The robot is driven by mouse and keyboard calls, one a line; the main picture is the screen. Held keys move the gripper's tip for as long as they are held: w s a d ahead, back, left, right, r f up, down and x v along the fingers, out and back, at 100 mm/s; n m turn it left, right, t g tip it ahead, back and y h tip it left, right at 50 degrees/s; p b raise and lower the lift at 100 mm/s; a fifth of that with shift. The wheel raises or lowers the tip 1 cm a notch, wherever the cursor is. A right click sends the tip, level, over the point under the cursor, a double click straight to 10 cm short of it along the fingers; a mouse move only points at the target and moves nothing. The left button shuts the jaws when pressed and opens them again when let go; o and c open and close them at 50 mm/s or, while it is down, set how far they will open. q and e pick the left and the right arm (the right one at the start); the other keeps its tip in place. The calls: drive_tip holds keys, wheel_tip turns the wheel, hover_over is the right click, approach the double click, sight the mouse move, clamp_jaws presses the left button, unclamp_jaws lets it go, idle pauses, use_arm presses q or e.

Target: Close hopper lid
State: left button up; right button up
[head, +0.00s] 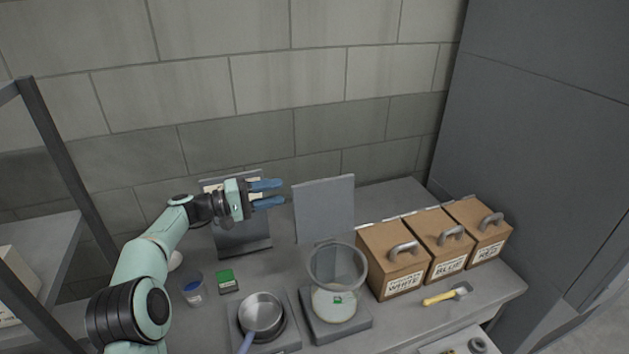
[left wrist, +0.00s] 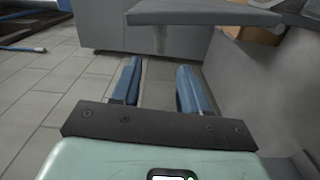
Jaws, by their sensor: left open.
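A flat grey square panel (head: 324,208), which looks like the hopper lid, stands nearly upright behind a clear round hopper (head: 337,268). The hopper sits on a grey base with a small green mark, and its top is uncovered. My left gripper (head: 267,194) is open and empty, with its blue fingers pointing right, just left of the panel's upper left edge and apart from it in the picture. In the left wrist view the open fingers (left wrist: 155,88) show with nothing between them. A grey slab (left wrist: 205,12) crosses the top there, probably the panel. My right gripper is not in view.
Three brown boxes (head: 392,262) with grey handles stand right of the hopper. A yellow-handled scoop (head: 445,295) lies before them. A metal pan (head: 261,314), a green box (head: 227,281) and a blue-labelled jar (head: 194,289) stand left. A tilted dark stand (head: 240,237) is below the gripper.

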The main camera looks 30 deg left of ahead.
sight(316, 185)
use_arm(q)
drive_tip(key=p+x, duration=0.2)
drive_tip(key=x, duration=0.8)
drive_tip(key=shift+w+d+r, duration=0.1)
drive_tip(key=shift+r, duration=0.05)
drive_tip(key=shift+w+d+p, duration=0.3)
drive_tip(key=shift+w+d, duration=0.1)
drive_tip(key=shift+w, duration=0.15)
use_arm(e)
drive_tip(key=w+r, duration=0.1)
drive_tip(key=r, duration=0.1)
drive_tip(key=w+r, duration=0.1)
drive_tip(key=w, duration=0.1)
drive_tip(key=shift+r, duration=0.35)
use_arm(q)
drive_tip(key=shift+s+f, duration=0.1)
drive_tip(key=shift+f, duration=0.15)
clamp_jaws()
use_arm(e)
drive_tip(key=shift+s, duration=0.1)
